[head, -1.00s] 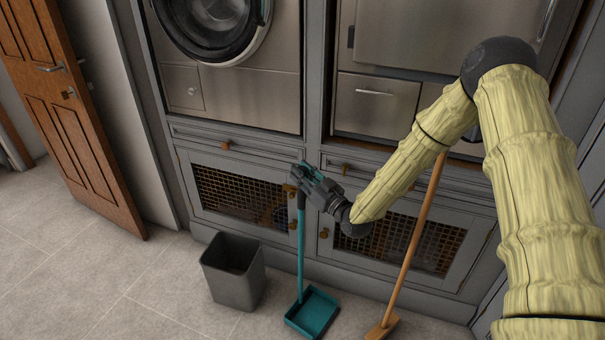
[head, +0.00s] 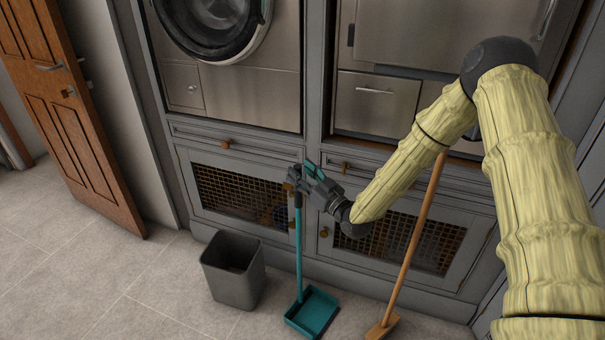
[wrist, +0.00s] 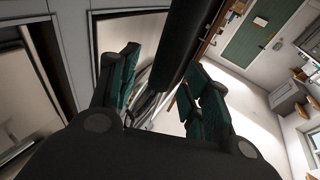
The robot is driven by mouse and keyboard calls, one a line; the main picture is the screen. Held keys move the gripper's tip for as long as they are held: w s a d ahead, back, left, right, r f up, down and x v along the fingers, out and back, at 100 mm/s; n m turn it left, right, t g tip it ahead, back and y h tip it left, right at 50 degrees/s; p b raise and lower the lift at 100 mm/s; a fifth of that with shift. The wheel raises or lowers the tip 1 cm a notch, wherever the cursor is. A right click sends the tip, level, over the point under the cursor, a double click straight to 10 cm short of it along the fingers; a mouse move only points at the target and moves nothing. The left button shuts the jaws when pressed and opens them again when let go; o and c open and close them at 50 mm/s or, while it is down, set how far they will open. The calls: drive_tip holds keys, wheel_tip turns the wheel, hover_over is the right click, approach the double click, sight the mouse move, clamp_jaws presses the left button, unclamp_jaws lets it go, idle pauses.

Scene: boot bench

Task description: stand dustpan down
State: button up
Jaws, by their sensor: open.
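The teal dustpan (head: 312,312) stands on the floor in front of the cabinet, with its pan down. Its long teal handle (head: 299,250) rises nearly upright to a dark upper end. My gripper (head: 302,180) is at that upper end, with its fingers apart. In the wrist view, the dark handle end (wrist: 192,40) runs between the teal-padded fingers of my gripper (wrist: 165,88). A gap shows on the left finger's side; I cannot tell whether the right finger touches the handle.
A grey bin (head: 233,272) stands left of the dustpan. A wooden-handled broom (head: 413,240) leans on its right. The cabinet with mesh doors (head: 235,195) is close behind. Open floor (head: 120,285) lies to the left, near a wooden door (head: 75,120).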

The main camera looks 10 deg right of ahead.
drive_tip(key=v, duration=1.2)
drive_tip(key=s+a+f+m+g+h, duration=0.1)
drive_tip(key=s+a+f+g+h, duration=0.2)
drive_tip(key=f, duration=0.5)
drive_tip(key=s+a+f+m+g+h, duration=0.1)
drive_tip(key=s+f+g, duration=0.3)
drive_tip(key=f, duration=0.5)
drive_tip(key=s+f+m+g+h, duration=0.1)
drive_tip(key=s+f+g, duration=0.1)
drive_tip(key=s+f, duration=0.5)
drive_tip(key=s+f+m+g+h, duration=0.1)
drive_tip(key=s+f+g+h, duration=0.2)
drive_tip(key=s, duration=0.7)
drive_tip(key=s+d+f+m+g+h, duration=0.1)
drive_tip(key=s+f+g, duration=0.2)
drive_tip(key=s, duration=0.7)
drive_tip(key=s+d+f+m+g, duration=0.1)
drive_tip(key=s+d+f+g, duration=0.15)
drive_tip(key=s, duration=0.65)
wheel_tip(320, 180, up, 13)
drive_tip(key=p, duration=1.2)
drive_tip(key=shift+a+p, duration=0.25)
drive_tip(key=shift+p, duration=0.05)
